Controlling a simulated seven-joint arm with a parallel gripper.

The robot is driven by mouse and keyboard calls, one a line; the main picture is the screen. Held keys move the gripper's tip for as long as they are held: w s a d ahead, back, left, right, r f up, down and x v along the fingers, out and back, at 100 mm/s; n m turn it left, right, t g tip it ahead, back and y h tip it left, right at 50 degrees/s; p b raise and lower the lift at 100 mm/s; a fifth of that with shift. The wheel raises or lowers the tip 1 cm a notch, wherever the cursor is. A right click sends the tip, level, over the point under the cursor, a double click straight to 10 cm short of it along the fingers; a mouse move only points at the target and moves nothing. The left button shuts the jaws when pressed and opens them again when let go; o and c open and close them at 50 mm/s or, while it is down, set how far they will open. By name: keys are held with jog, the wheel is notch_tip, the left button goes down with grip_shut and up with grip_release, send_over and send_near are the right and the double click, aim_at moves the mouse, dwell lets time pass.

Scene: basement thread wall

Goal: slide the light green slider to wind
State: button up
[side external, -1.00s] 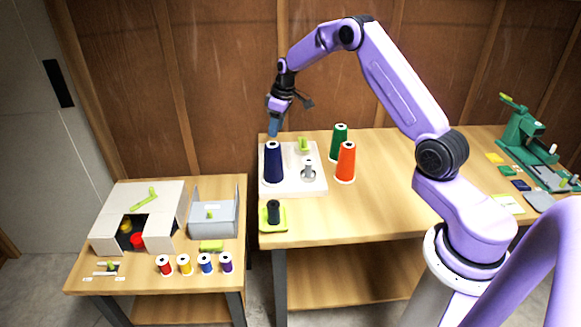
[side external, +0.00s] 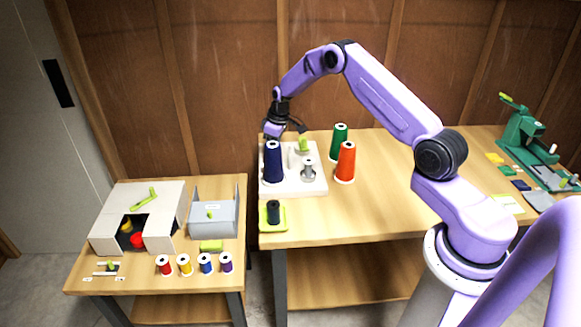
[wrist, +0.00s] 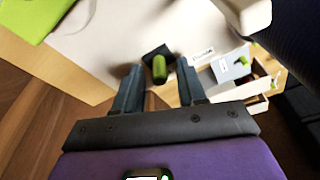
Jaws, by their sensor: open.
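The light green slider (wrist: 159,68) is a small rounded knob on a dark square base on the white board (side external: 292,188). In the wrist view it shows between the two fingers of my gripper (wrist: 158,66), which is open. I cannot tell whether the fingertips are level with it or still above it. A small white label (wrist: 203,55) lies just right of the knob, its text too blurred to read surely. In the side view my gripper (side external: 274,130) is behind the navy cone (side external: 273,163), which hides the fingers and the slider.
The navy cone stands close beside my gripper. A light green part (side external: 303,144) and a grey spool post (side external: 309,170) are on the board. Green (side external: 339,141) and orange (side external: 346,162) cones stand to the right. A lower table (side external: 140,286) with a grey box (side external: 213,220) is at left.

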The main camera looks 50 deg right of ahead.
aim_at(290, 156)
grip_shut()
jog(key=shift+a, duration=0.1)
jog(key=shift+s+a, duration=1.15)
jog(key=shift+o, duration=0.2)
grip_release()
jog(key=shift+r, duration=0.1)
